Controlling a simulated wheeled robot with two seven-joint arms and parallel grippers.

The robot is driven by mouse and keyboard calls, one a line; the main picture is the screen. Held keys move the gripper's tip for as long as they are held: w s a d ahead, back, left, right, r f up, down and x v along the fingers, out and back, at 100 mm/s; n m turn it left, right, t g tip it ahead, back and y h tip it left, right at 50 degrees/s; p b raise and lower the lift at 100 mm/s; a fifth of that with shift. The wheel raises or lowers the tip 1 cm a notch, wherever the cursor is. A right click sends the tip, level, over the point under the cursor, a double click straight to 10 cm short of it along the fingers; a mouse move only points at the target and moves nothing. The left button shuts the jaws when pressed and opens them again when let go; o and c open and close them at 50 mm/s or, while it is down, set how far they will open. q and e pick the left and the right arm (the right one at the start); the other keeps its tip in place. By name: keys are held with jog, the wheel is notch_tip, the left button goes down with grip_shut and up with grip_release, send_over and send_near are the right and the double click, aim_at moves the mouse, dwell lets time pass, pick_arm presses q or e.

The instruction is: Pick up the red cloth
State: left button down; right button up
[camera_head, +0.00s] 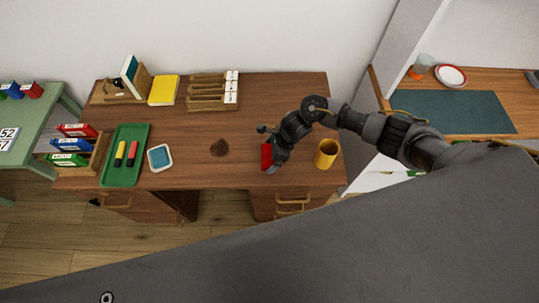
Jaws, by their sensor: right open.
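The red cloth (266,156) lies on the brown wooden desk (200,160), on its right half near the front edge. My right gripper (268,150) reaches in from the right and is right at the cloth, with its fingers over and beside it. The gripper and wrist hide part of the cloth. The jaws are open, and I cannot tell whether a finger touches the cloth. My left gripper is out of view.
A yellow mug (326,153) stands close to the right of my wrist. A green tray (124,155) with markers, a small blue-topped dish (160,157) and a wooden organizer (212,91) are further left and back.

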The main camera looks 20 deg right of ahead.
jog(key=shift+c, duration=0.3)
jog(key=c, duration=0.6)
jog(key=shift+c, duration=0.2)
jog(key=shift+r, duration=0.1)
jog(key=shift+r, duration=0.55)
jog(key=s+a+r+b, duration=0.1)
jog(key=s+a+r, duration=0.2)
jog(key=s+r, duration=0.8)
jog(key=s, duration=0.2)
jog(key=shift+s+r, duration=0.35)
jog(key=shift+a, duration=0.1)
